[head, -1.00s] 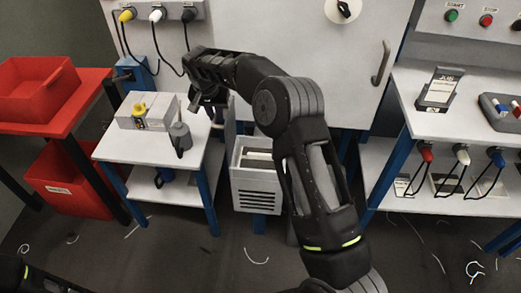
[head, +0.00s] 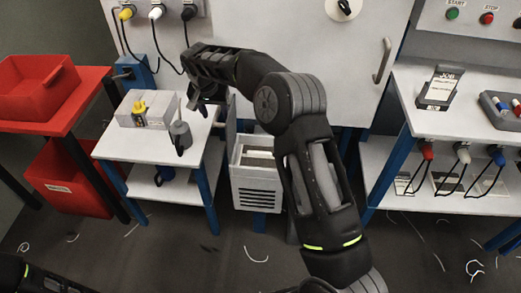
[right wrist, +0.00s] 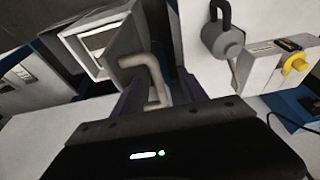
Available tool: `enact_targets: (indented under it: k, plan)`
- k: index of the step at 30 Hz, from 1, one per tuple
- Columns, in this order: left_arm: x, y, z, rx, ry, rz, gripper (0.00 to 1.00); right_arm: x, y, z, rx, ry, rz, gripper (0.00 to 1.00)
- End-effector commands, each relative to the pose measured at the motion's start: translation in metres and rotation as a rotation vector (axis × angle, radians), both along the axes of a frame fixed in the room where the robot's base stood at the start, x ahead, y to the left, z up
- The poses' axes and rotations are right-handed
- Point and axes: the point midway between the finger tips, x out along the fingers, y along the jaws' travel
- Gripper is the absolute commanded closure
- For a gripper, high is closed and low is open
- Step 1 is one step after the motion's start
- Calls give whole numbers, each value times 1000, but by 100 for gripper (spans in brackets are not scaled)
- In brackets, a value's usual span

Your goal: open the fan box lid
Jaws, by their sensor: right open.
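The fan box (head: 256,187) is a pale box with dark louvre slots, low between the small table and the cabinet. Its top looks open, and a narrow upright panel (head: 231,125), likely the lid, stands at its left side. In the right wrist view the box (right wrist: 96,42) shows its open mouth, and a beige bent handle (right wrist: 155,82) lies between the fingers of my right gripper (right wrist: 160,95). In the head view my right gripper (head: 205,108) is open, left of the panel. Whether it touches the handle I cannot tell. My left gripper is out of view.
The small white table (head: 112,150) holds a grey box with a yellow knob (head: 139,108) and a grey padlock-like piece (head: 180,137), close to my right gripper. Red bins (head: 40,90) stand left. A workbench (head: 440,125) stands right, and the cabinet (head: 290,45) is behind.

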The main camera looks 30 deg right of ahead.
Motion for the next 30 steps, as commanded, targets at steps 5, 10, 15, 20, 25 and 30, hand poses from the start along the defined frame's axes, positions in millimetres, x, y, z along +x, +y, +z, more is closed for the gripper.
enact_targets:
  k: [5,10,15,20,25,30]
  plan:
    - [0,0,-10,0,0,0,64,-17,14,13,1,-3,3,49]
    - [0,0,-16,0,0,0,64,-35,27,28,1,-2,2,49]
    - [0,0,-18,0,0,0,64,-43,33,36,0,-2,-1,49]
    - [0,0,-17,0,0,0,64,-44,33,36,1,-1,-1,49]
    - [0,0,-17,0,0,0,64,-43,33,36,1,-1,-1,49]
    - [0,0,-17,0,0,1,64,-43,33,36,1,-1,-1,49]
